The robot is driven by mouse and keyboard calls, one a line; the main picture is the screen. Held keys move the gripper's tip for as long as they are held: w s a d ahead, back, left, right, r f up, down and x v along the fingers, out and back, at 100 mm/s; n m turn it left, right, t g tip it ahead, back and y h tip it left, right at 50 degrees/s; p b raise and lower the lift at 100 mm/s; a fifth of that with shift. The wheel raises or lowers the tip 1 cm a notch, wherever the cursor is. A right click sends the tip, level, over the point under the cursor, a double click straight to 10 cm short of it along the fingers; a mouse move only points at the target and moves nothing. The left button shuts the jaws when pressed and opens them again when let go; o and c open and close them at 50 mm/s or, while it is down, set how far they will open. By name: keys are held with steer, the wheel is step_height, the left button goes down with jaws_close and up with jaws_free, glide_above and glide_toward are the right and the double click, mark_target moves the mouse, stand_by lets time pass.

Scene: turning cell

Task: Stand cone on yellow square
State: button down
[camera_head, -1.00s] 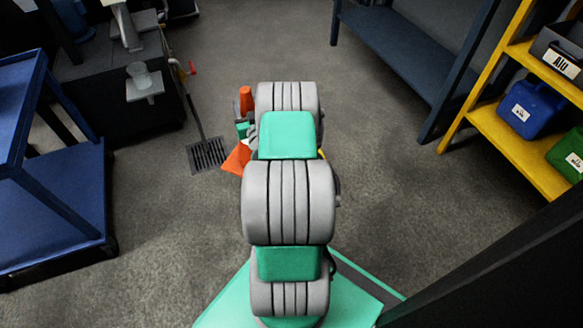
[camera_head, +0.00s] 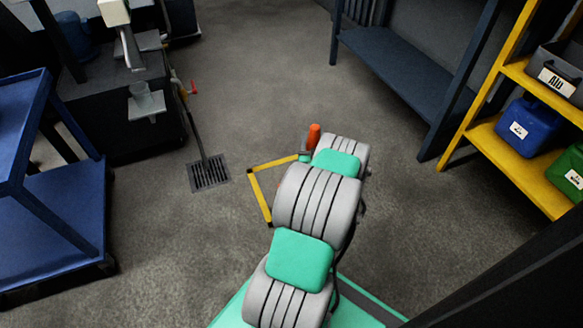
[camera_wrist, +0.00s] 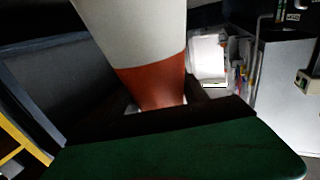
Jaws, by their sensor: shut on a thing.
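The orange cone's tip (camera_head: 314,134) shows above my arm in the head view; the rest of it is hidden behind the arm. In the wrist view the cone (camera_wrist: 152,80), orange with a broad white band, stands large between the jaws. My gripper (camera_wrist: 158,108) is shut on the cone. The yellow square (camera_head: 258,196) is an outline on the floor in the head view, its left and far sides showing. My arm covers the rest of it. I cannot tell how high the cone's base is above the floor.
A floor drain grate (camera_head: 209,173) lies left of the square. A blue cart (camera_head: 60,215) stands at the left, a dark bench (camera_head: 405,75) at the back right, and a yellow shelf (camera_head: 530,165) with bins at the right. Open floor lies around the square.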

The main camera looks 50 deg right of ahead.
steer(key=w+d+f+b, duration=0.4)
steer(key=w+f+b, duration=0.2)
steer(key=w+f, duration=0.6)
steer(key=shift+w, duration=0.35)
steer(key=shift+a+f, duration=0.1)
steer(key=shift+f, duration=0.05)
steer(key=c, duration=0.6)
jaws_free()
steer(key=shift+f, duration=0.25)
steer(key=shift+r, duration=0.1)
